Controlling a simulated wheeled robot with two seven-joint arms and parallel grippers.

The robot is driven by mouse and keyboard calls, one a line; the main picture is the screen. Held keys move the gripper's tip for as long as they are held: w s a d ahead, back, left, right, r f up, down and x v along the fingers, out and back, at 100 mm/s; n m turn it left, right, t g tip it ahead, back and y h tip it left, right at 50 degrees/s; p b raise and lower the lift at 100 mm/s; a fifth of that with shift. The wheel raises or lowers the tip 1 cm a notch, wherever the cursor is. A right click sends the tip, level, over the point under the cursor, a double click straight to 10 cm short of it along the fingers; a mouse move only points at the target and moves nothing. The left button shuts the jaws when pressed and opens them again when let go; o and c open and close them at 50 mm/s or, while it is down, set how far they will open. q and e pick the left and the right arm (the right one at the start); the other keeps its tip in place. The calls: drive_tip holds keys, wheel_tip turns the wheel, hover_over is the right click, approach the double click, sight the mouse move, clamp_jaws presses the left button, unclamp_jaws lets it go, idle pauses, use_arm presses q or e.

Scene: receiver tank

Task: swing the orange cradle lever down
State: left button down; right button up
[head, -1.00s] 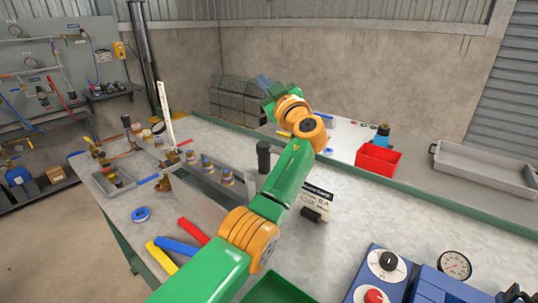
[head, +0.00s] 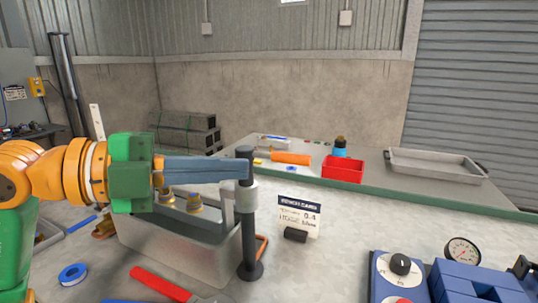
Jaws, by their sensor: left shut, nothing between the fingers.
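My left gripper (head: 243,168) comes in from the left with its blue-grey fingers shut and empty, pointing right. Its fingertips overlap the upper part of a dark upright post (head: 250,240) with a grey collar; I cannot tell whether they touch it. A thin bent orange piece (head: 263,246) shows low beside the post, partly hidden by it. A thicker orange cylinder (head: 291,158) lies at the back of the bench. I cannot tell for sure which of these orange pieces is the cradle lever. My right gripper is not in view.
A grey metal box (head: 190,247) with brass fittings stands left of the post. A card (head: 300,214) stands to its right. A red bin (head: 343,169) and grey tray (head: 435,165) are at the back. Blue gauge equipment (head: 470,281) is front right.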

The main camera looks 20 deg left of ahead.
sight(301, 161)
use_arm(q)
drive_tip(key=w+d, duration=0.1)
drive_tip(key=w, duration=0.1)
drive_tip(key=w+d+f+p, duration=0.1)
drive_tip(key=w, duration=0.1)
drive_tip(key=w+d+p, duration=0.1)
drive_tip(key=w, duration=0.2)
drive_tip(key=shift+w+d+f, duration=0.1)
drive_tip(key=shift+d+f, duration=0.1)
